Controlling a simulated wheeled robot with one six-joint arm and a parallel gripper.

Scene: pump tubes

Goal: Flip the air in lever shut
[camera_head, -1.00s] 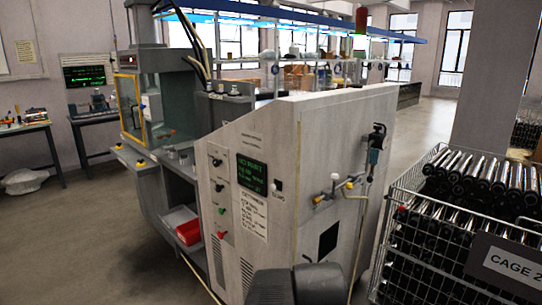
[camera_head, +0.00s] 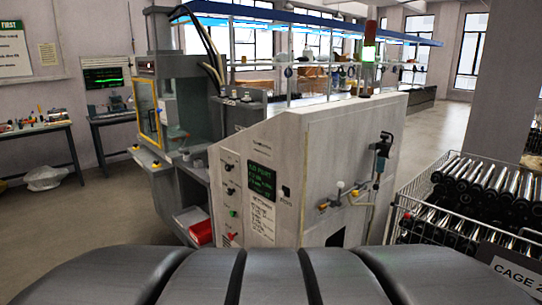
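The grey machine cabinet (camera_head: 335,140) stands ahead in the head view. On its right-hand side panel is a small pipe and valve assembly (camera_head: 341,200) with brass-yellow and pale parts. It is too small to tell which part is the air in lever or how the lever is set. A dark upright fitting with a blue-grey body (camera_head: 382,152) is mounted to its right, with a thin line running down. My gripper is not in view. Dark rounded parts of my own arm fill the bottom of the view, below and in front of the cabinet.
A red bin (camera_head: 201,232) sits at the cabinet's left. Open floor (camera_head: 95,215) lies at the left.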

